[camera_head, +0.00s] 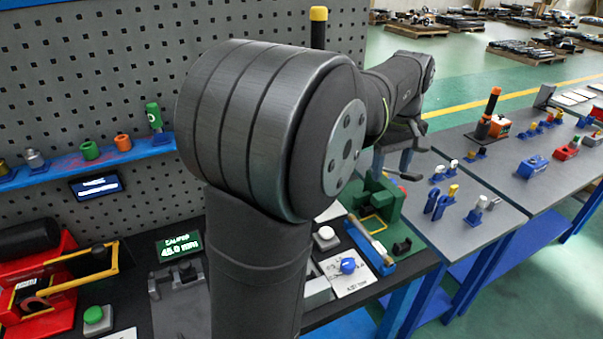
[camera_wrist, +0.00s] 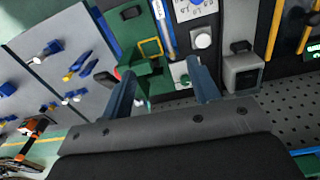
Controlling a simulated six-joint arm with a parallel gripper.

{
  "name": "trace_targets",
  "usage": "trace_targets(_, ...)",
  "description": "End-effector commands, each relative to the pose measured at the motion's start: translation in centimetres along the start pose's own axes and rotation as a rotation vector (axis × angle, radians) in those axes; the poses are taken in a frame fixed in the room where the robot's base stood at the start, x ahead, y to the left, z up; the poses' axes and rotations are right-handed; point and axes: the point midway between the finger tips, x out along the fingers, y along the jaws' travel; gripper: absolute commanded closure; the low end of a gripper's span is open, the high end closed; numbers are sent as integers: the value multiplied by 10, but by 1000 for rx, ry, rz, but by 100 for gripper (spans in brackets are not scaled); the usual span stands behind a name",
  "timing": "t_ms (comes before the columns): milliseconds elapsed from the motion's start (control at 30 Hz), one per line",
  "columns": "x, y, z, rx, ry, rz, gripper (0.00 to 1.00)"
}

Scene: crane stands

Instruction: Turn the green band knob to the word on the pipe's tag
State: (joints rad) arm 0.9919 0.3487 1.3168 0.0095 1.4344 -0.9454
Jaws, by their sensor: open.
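My gripper (camera_wrist: 160,72) is open and empty in the wrist view, its two blue-grey fingers spread above the bench. Between and beyond the fingertips are a green fixture (camera_wrist: 138,48) and a pale plate (camera_wrist: 180,73) with a small green part, too small to identify surely as the green band knob. A blue knob (camera_head: 348,265) sits on a white printed plate (camera_head: 343,277) in the head view. A pale rod or pipe (camera_head: 370,240) lies in a blue holder beside it. I cannot read any tag word. In the head view my arm hides part of the bench.
A white button (camera_head: 326,234) stands near the plate. A green-lit display (camera_head: 179,247) and a red fixture (camera_head: 38,290) are on the left. A grey side table (camera_head: 450,175) holds several small blue parts. A pegboard (camera_head: 110,60) stands behind.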

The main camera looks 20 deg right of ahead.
Motion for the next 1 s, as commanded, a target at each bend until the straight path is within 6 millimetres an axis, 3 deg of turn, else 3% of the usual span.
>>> trace_targets(200,54,-30,-88,193,157,77,44)
trace_targets(400,86,-60,-145,361,298,93,44)
trace_targets(667,104,-67,-164,418,342,91,44)
trace_targets(1000,166,-57,-183,417,340,91,44)
